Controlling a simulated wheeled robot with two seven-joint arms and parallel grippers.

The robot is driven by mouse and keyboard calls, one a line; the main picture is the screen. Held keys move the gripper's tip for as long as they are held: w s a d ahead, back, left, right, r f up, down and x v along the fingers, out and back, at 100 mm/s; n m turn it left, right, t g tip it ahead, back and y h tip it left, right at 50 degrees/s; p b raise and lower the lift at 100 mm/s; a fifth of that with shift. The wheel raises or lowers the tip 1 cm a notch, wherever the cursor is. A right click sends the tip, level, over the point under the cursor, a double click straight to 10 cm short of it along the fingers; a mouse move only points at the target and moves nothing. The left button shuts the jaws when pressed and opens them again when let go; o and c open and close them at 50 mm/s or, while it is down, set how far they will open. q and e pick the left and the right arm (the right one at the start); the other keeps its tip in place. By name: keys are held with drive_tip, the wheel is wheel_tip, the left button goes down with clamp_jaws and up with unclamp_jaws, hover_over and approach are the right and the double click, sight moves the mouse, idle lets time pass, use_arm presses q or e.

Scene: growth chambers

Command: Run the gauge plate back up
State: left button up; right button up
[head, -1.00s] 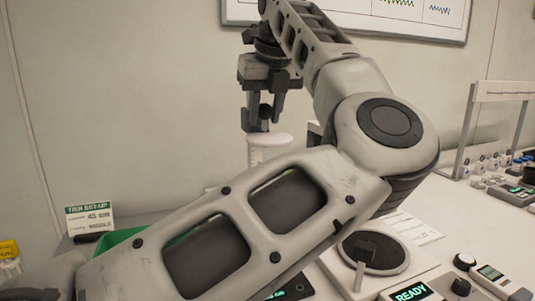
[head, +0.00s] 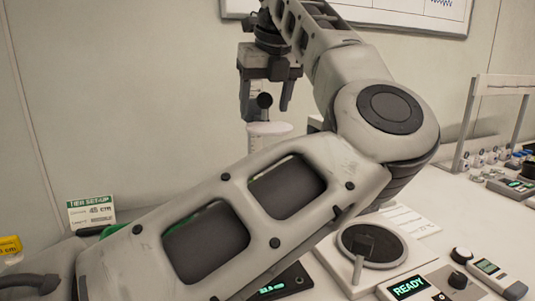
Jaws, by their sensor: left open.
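My left gripper (head: 265,112) is high in the middle of the head view, pointing down with its fingers apart. A small dark round knob (head: 264,100) shows between the fingers, with a gap on each side. Just below is a white cylinder (head: 268,131) with a pale rim; my forearm hides its lower part. I cannot tell how the knob and cylinder are joined. I cannot make out a gauge plate for certain. A card headed "TIER SET-UP" (head: 91,213), reading 45 cm, stands at the left. My right gripper is not in view.
A green object (head: 110,230) is mostly hidden behind my forearm. A lit display (head: 272,288) sits below it. A round dark pad (head: 372,246) and a panel reading READY (head: 408,287) are at the lower right. A grey frame (head: 468,125) stands near small bottles.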

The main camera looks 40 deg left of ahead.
sight(271, 126)
use_arm(q)
drive_tip(key=p+v, duration=0.5)
drive_tip(key=v, duration=0.3)
idle(0.8)
idle(0.4)
